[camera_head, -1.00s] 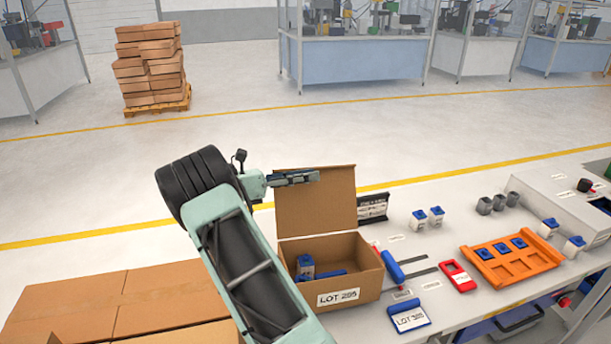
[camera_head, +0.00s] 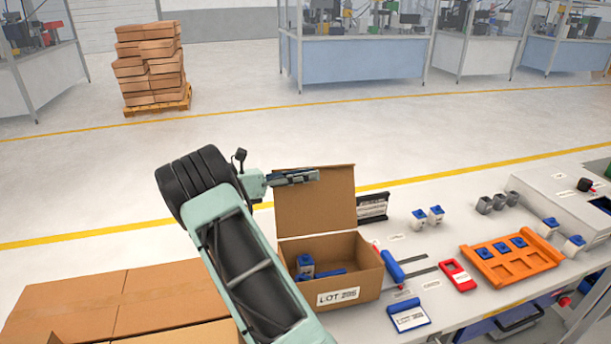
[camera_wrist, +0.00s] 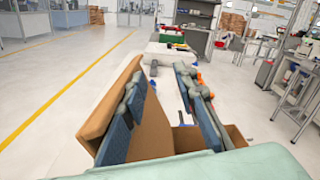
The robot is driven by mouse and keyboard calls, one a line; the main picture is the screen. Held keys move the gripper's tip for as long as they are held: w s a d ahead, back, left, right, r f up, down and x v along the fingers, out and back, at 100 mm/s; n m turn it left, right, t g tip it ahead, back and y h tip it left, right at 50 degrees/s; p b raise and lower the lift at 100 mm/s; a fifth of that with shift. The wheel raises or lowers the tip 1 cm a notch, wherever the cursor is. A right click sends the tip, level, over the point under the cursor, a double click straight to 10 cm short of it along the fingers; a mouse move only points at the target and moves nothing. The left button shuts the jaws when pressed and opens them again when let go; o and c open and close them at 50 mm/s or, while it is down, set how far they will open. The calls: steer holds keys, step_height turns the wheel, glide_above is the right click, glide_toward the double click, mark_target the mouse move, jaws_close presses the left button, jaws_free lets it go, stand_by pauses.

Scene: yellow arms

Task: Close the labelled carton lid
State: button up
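The carton (camera_head: 365,262) stands on the bench with a white "LOT" label (camera_head: 338,296) on its front; the number is blurred. Its lid (camera_head: 318,210) stands upright from the back edge, so the carton is open. Inside lie a grey part with a blue cap (camera_head: 305,264) and a blue piece. My gripper (camera_head: 305,177) reaches from the left across the lid's upper left. In the wrist view my gripper (camera_wrist: 165,95) has its two fingers spread apart, with the lid (camera_wrist: 153,130) showing beside the left finger. I cannot tell whether that finger touches the lid.
A blue-handled tool (camera_head: 392,266), a blue-edged label holder (camera_head: 409,314), a red device (camera_head: 457,275) and an orange tray (camera_head: 512,264) lie right of the carton. Large cardboard boxes (camera_head: 170,300) fill the lower left.

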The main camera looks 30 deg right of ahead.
steer(key=v, duration=1.2)
steer(key=shift+a+p, duration=0.25)
steer(key=shift+p, duration=0.1)
stand_by(0.7)
stand_by(0.5)
steer(key=v, duration=0.7)
steer(key=shift+a, duration=0.2)
stand_by(0.4)
